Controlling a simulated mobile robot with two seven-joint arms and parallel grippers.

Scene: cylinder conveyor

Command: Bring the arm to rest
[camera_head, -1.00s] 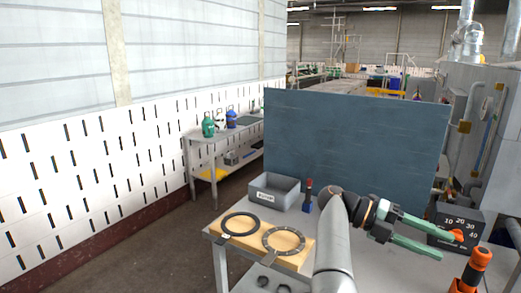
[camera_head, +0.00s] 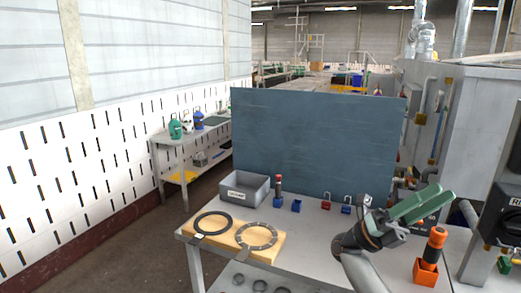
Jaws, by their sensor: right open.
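My right gripper (camera_head: 440,195) has green fingers and is raised over the right part of the grey workbench (camera_head: 315,240). Its fingers point up and to the right, away from the bench top. It is open, with nothing seen between the fingers. My right arm comes in from the bottom of the view, below the gripper. The gripper partly hides a dark box behind it. My left gripper is not in view.
An orange-and-black tool (camera_head: 433,247) stands in an orange holder right of my arm. Left are a grey bin (camera_head: 240,190), a red-topped tool (camera_head: 278,190) and a wooden board (camera_head: 270,252) with two rings. A blue-grey panel (camera_head: 315,140) stands behind.

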